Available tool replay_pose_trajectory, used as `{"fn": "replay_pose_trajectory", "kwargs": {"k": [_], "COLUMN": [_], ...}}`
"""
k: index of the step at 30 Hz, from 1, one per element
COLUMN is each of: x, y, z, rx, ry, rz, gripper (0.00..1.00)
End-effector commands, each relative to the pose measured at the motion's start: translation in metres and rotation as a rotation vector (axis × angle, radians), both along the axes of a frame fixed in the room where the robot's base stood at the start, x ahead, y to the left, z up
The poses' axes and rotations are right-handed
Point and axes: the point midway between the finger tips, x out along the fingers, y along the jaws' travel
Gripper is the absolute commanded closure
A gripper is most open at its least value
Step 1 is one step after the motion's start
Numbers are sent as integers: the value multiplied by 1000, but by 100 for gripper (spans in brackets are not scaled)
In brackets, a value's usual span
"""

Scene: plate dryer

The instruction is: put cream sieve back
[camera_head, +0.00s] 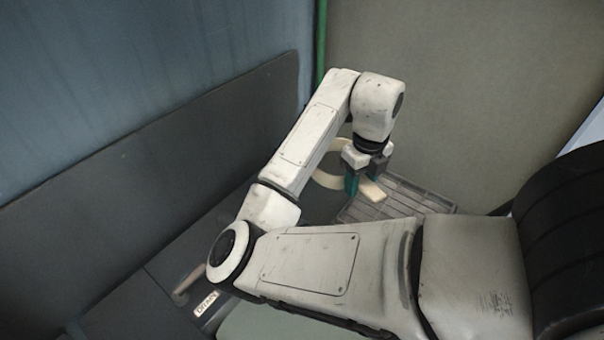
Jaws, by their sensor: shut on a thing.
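The cream sieve (324,179) shows as a pale ring, partly hidden behind my forearm, with its short flat handle end (374,192) sticking out to the right of my fingers. My gripper (363,186) points down with its teal fingers shut on the sieve's handle. The sieve is over or beside the left end of a grey slatted rack (412,199). I cannot tell whether it touches the rack.
A dark panel (130,165) runs along the blue-grey wall at left. A green vertical pipe (321,40) stands in the back corner. A labelled dark unit (205,303) and a pale green surface (270,325) lie at the bottom, partly hidden by my arm.

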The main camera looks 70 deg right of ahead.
Motion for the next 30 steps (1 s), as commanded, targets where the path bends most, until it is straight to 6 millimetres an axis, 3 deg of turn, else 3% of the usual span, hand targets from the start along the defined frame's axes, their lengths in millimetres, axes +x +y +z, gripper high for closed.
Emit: {"fn": "replay_pose_trajectory", "kwargs": {"k": [11, 15, 21, 30], "x": [66, 84, 102, 110], "y": [-44, -56, -66, -70], "z": [-39, -68, -86, -104], "rx": [2, 2, 2, 4], "ry": [7, 7, 3, 5], "rz": [4, 2, 1, 1], "gripper": [100, 100, 100, 100]}}
